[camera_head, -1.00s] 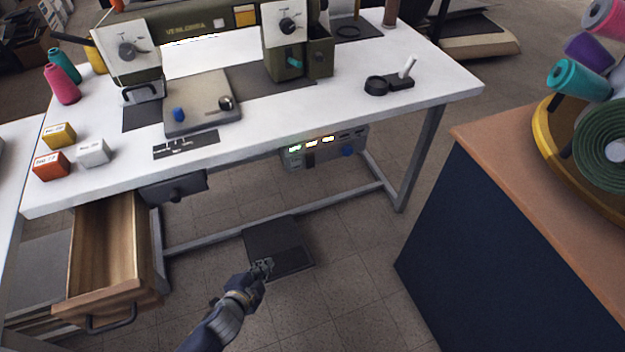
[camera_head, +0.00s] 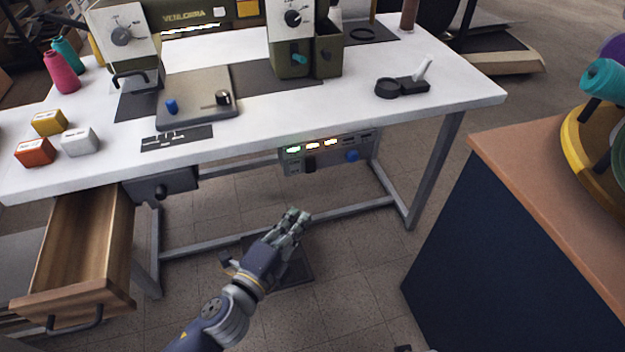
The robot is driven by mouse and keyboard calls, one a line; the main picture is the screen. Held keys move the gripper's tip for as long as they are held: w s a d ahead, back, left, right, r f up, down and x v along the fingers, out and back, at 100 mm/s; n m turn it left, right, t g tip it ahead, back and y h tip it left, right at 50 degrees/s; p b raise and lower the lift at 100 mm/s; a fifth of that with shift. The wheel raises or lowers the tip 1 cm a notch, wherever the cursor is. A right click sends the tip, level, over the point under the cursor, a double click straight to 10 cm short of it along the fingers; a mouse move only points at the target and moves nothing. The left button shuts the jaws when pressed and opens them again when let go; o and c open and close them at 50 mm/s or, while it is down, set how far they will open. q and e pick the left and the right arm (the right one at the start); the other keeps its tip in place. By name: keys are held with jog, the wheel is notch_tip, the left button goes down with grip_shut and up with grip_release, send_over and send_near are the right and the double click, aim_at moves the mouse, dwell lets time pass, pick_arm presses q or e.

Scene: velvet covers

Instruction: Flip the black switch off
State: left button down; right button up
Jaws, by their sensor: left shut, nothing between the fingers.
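A grey control box (camera_head: 334,141) hangs under the front edge of the white table, with lit green and orange-yellow indicators. A black switch (camera_head: 310,163) sits on the lower part of its face, left of a blue knob (camera_head: 352,156). The switch is too small to tell its position. My left gripper (camera_head: 294,220) is shut and empty. It appears below the box in the picture, apart from the switch, with its fingers pointing up toward the box. My right gripper cannot be made out.
A sewing machine (camera_head: 185,28) stands on the white table (camera_head: 330,105). An open wooden drawer (camera_head: 78,255) juts out at left. A dark blue cabinet (camera_head: 490,235) with a wooden top stands at right. A dark floor pedal (camera_head: 298,272) lies behind my left arm.

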pick_arm(q)
jog(key=shift+w, duration=0.1)
send_near(310, 165)
jog(key=w+d+f, duration=0.2)
jog(key=w+d, duration=0.3)
jog(key=shift+s+d+r+b, duration=0.1)
jog(key=shift+r+b, duration=0.15)
jog(key=shift+b, duration=0.15)
pick_arm(e)
jog(key=shift+w+a+r, duration=0.1)
jog(key=shift+w+r, duration=0.1)
jog(key=shift+r, duration=1.05)
jog(key=shift+w, duration=0.15)
